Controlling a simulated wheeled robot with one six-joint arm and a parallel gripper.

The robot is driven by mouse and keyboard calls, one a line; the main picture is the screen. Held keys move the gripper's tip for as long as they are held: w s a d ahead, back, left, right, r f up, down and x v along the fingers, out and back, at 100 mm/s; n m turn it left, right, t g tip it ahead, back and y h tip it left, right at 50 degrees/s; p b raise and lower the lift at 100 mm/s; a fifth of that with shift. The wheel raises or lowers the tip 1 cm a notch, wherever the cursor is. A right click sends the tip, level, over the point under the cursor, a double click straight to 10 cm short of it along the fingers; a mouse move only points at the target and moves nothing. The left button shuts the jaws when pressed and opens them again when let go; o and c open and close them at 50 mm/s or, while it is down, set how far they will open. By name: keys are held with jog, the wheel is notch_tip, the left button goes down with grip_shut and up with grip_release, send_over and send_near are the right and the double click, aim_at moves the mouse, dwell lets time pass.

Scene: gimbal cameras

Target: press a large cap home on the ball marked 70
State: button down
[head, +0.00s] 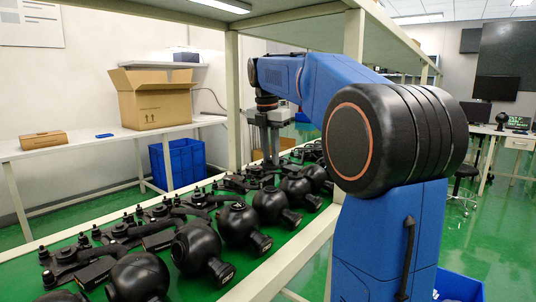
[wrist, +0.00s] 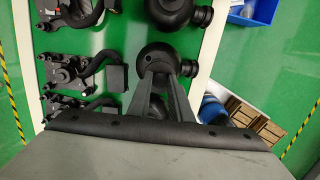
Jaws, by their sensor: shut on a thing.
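A row of black balls on necked mounts stands along the green bench; one (head: 196,245) is near the front in the head view. No number 70 is legible on any of them. My gripper (head: 270,158) points down over the far part of the row. In the wrist view, my gripper's (wrist: 161,70) two grey fingers are close together over one black ball (wrist: 150,55). They are shut on a dark piece, likely the large cap, which hardly stands out from the ball. Whether that piece touches the ball cannot be told.
Black gimbal units with cables (wrist: 65,72) lie left of the balls in the wrist view. A bench post (head: 233,100) and an overhead shelf stand near my arm. A cardboard box (head: 155,97) sits on another table. Blue bins and boxes are on the floor.

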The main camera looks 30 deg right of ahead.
aim_at(270, 165)
jog(key=shift+a+f, duration=0.1)
jog(key=shift+f, duration=2.8)
jog(key=shift+f, duration=0.8)
jog(key=c, duration=1.5)
grip_release()
jog(key=shift+c, duration=0.2)
jog(key=shift+r, duration=0.1)
notch_tip(270, 165, up, 17)
jog(key=a, duration=0.2)
jog(key=shift+s, duration=0.4)
